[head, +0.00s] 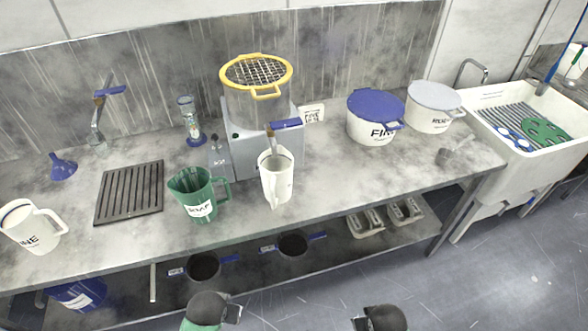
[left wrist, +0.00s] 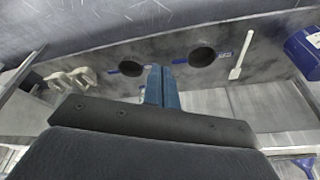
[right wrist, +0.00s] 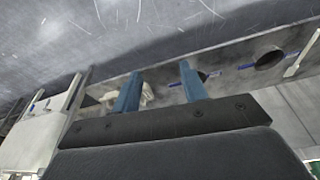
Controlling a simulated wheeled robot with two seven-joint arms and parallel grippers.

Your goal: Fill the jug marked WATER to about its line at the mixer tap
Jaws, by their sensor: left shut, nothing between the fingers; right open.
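No label that clearly reads WATER shows. A white jug (head: 275,182) stands upright at the bench's front middle, its marking not visible. A green jug (head: 198,196) to its left has a white label, hard to read. Another white jug (head: 32,228) at the far left shows letters ending in "NE". A tap with a blue lever (head: 98,118) rises at the back left, behind a dark slatted grate (head: 129,192). My left gripper (left wrist: 162,87) is shut and empty; my right gripper (right wrist: 158,88) is open and empty. Both are low in front of the bench, away from the jugs.
A grey machine with a yellow-rimmed sieve (head: 257,75) stands behind the white jug. A blue-lidded tub (head: 375,108), a grey-lidded tub (head: 433,103) and a sink (head: 535,110) are to the right. A blue funnel (head: 62,168) is at left. A lower shelf (head: 340,250) holds pans.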

